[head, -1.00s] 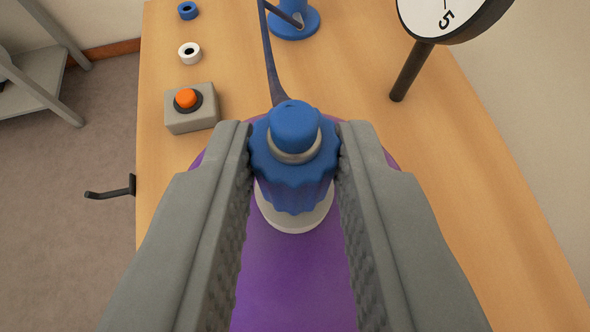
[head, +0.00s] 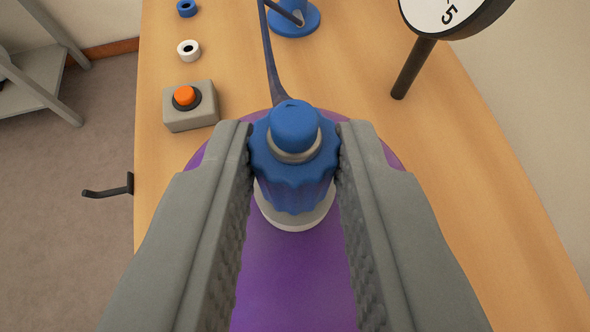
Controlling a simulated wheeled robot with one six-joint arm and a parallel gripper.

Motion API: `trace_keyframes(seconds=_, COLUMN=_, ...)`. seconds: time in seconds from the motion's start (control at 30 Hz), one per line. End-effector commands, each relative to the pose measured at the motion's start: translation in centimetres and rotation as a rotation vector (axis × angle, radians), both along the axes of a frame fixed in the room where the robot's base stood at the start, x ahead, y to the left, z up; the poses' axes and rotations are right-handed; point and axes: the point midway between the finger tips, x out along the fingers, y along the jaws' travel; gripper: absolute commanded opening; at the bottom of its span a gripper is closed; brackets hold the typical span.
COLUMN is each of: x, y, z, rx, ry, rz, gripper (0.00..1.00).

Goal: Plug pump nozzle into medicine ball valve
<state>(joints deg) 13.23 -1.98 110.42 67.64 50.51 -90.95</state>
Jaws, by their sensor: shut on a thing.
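My gripper (head: 293,165) is shut on the blue ribbed pump nozzle (head: 292,180), one grey finger on each side of it. The nozzle stands over a white round valve (head: 298,222) on top of the purple medicine ball (head: 295,275). The nozzle's lower end meets or overlaps the valve in the picture; I cannot tell how deep it sits. A dark blue hose (head: 271,60) runs from behind the nozzle to the back. My fingers hide much of the ball.
On the wooden bench (head: 350,60) stand a grey box with an orange button (head: 184,95), a white ring (head: 188,49), a blue ring (head: 186,8), a blue pump base (head: 297,20) and a gauge on a post (head: 413,70). A dark hook (head: 110,188) sticks out at the left edge.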

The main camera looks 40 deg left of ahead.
Motion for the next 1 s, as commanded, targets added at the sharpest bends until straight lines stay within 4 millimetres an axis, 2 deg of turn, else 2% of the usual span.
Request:
trace_keyframes(seconds=0.23, x=0.00, y=0.00, z=-0.23, rx=0.000, ry=0.000, rz=0.000, gripper=0.00)
trace_keyframes(seconds=0.27, x=0.00, y=0.00, z=-0.24, rx=0.000, ry=0.000, rz=0.000, gripper=0.25)
trace_keyframes(seconds=0.37, x=0.00, y=0.00, z=-0.23, rx=0.000, ry=0.000, rz=0.000, gripper=0.44)
trace_keyframes(seconds=0.4, x=0.00, y=0.00, z=-0.23, rx=0.000, ry=0.000, rz=0.000, gripper=0.48)
trace_keyframes(seconds=1.0, x=-0.77, y=-0.69, z=0.40, rx=0.000, ry=-0.002, rz=0.000, gripper=0.48)
